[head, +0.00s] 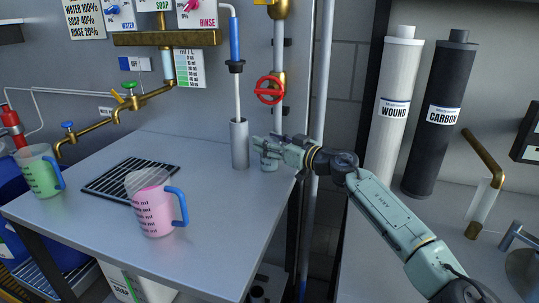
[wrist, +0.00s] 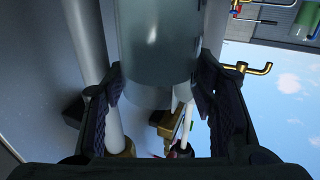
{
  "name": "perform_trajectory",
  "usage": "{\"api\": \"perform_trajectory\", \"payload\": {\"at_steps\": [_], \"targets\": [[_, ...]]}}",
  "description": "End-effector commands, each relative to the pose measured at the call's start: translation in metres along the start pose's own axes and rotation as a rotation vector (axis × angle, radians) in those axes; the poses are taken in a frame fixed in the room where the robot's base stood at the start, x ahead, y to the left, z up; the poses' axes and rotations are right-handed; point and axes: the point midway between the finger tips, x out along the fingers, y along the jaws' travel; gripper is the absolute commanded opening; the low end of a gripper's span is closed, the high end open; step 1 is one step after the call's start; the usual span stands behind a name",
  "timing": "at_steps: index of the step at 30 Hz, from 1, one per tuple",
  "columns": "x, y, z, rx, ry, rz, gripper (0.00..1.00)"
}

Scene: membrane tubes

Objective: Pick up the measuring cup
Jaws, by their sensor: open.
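A measuring cup with pink liquid and a blue handle (head: 152,208) stands on the grey table, left of the middle in the head view. A second measuring cup with green liquid and a blue handle (head: 40,172) stands at the table's left edge. My gripper (head: 262,145) is at the table's right rear corner, well to the right of both cups. Neither measuring cup is recognisable in the wrist view.
A metal cylinder (head: 239,148) stands just left of my gripper, under a blue-topped rod. A black rack (head: 120,178) lies behind the pink cup. Brass taps (head: 125,108) reach over the table's back left. The table's front right is clear.

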Motion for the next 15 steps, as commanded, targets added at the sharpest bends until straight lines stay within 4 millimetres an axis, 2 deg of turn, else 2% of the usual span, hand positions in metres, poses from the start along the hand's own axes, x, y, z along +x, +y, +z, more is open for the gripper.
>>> {"api": "perform_trajectory", "payload": {"at_steps": [4, 15], "targets": [[-0.0005, 0.0003, 0.0002, 0.000, 0.000, 0.001, 0.52], [-0.0007, 0.0003, 0.0000, 0.000, 0.000, 0.001, 0.28]]}}
